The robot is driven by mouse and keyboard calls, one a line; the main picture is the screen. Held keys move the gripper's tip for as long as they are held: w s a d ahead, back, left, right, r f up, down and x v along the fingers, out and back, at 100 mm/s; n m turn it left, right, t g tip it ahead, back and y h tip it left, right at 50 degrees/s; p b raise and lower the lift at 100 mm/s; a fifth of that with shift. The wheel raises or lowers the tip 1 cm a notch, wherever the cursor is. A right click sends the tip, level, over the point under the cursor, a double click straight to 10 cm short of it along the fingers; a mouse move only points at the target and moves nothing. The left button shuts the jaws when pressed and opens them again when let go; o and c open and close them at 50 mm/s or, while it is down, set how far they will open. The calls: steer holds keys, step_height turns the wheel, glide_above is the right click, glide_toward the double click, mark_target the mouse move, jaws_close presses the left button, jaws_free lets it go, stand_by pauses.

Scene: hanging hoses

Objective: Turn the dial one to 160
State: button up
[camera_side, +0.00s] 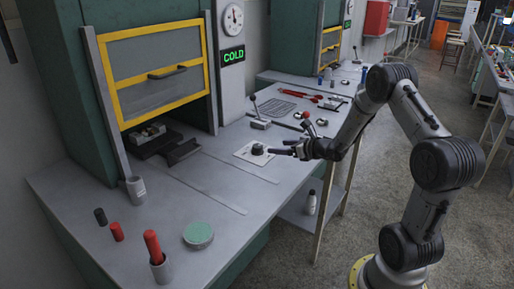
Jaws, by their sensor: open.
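A small black dial (257,150) sits on a light square plate (246,158) on the grey bench, near the middle of the side view. My gripper (276,147) reaches in from the right, its fingers level and pointing left at the dial. The fingers are open and close to the dial's right side. I cannot tell whether they touch it or reach around it. Any scale marks or numbers on the dial are too small to read.
A lever box (261,123) stands behind the dial. A yellow-framed door (150,72) stands over the bench. The bench left of the dial is clear.

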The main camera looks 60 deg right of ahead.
mark_target(260, 147)
steer(key=shift+f, duration=0.2)
steer(key=x, duration=1.3)
steer(key=shift+w+f, duration=0.1)
steer(key=shift+w, duration=0.05)
steer(key=shift+c, duration=0.3)
steer(key=shift+d, duration=0.1)
jaws_close()
